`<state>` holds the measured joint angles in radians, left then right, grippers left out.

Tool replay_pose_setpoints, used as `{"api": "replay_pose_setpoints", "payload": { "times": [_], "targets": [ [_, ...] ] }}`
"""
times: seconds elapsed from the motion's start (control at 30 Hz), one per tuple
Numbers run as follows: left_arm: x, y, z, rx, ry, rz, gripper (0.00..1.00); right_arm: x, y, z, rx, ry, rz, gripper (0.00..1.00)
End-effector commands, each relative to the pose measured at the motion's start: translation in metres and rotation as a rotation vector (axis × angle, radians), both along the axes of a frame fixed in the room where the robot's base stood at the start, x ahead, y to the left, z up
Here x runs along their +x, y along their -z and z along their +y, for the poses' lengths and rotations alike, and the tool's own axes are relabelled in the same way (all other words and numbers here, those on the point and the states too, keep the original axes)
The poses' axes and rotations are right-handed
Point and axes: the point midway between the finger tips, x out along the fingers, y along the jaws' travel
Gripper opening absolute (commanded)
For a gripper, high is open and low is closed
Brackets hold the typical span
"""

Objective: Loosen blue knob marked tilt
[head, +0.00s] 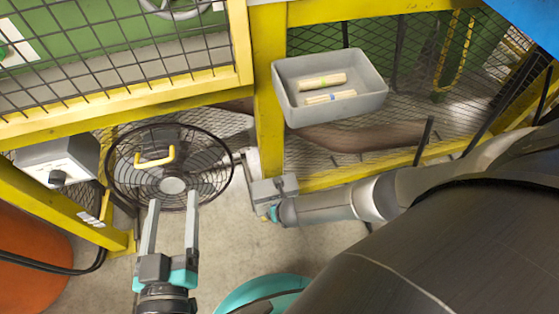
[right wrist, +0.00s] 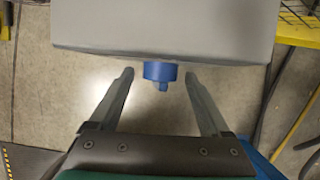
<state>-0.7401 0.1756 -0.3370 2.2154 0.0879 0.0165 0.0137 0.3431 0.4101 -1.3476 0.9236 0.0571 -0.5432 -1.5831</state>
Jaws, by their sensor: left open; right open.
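A blue knob (right wrist: 160,72) sticks out from the near face of a grey block (right wrist: 165,28) in the right wrist view; no marking on it can be read. My right gripper (right wrist: 159,76) is open, its fingertips on either side of the knob with a gap to each. In the head view a round black fan (head: 140,192) with a yellow handle (head: 155,158) stands at the left. My left gripper (head: 173,197) is open and empty in front of the fan's lower part.
A grey bin (head: 335,113) holding light wooden pieces (head: 322,82) hangs on the yellow-framed mesh fence (head: 268,90). A grey box with a black knob (head: 58,160) sits left of the fan. An orange object (head: 30,260) stands at lower left. Bare floor lies below the fan.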

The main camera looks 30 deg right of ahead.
Motion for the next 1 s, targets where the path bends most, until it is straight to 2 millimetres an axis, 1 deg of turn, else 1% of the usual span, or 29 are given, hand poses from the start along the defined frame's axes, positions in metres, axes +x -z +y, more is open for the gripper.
{"api": "replay_pose_setpoints", "payload": {
  "times": [0.27,0.3,1.0],
  "targets": [
    [-0.0005,-0.0002,-0.0003,-0.003,0.000,-0.003,0.74,0.0003,0.0001,0.0004,0.001,0.000,0.000,0.81],
    [-0.0004,-0.0002,-0.0003,-0.003,0.000,-0.003,0.74,0.0003,0.0001,0.0004,0.001,0.000,0.000,0.79],
    [-0.0003,0.0000,-0.0003,-0.002,0.000,-0.003,0.74,-0.0001,0.0003,0.0004,0.002,0.000,0.001,0.00]
  ]
}}
